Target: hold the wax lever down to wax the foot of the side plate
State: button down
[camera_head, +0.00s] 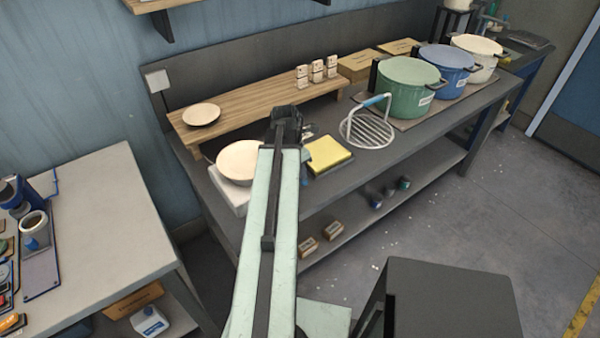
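My arm reaches away from me over the dark workbench (420,135). My gripper (286,118) is dark and small at its far end, in front of the wooden riser; its fingers cannot be made out. A pale round plate (238,160) lies on a white block (228,188) just left of my arm. A smaller pale plate (201,113) lies on the left end of the wooden riser (245,104). I cannot tell which one is the side plate. I cannot make out the wax lever; small dark parts beside my gripper are partly hidden by it.
A yellow pad (327,154) and a wire rack with a blue grip (368,128) lie right of my arm. Green (405,92), blue (446,67) and cream (478,58) pots stand further right. A pale table (100,220) is at left, a dark box (450,295) in front.

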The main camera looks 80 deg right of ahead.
jog(key=shift+s+a+f, duration=0.1)
jog(key=shift+a+f, duration=0.15)
dwell(0.3)
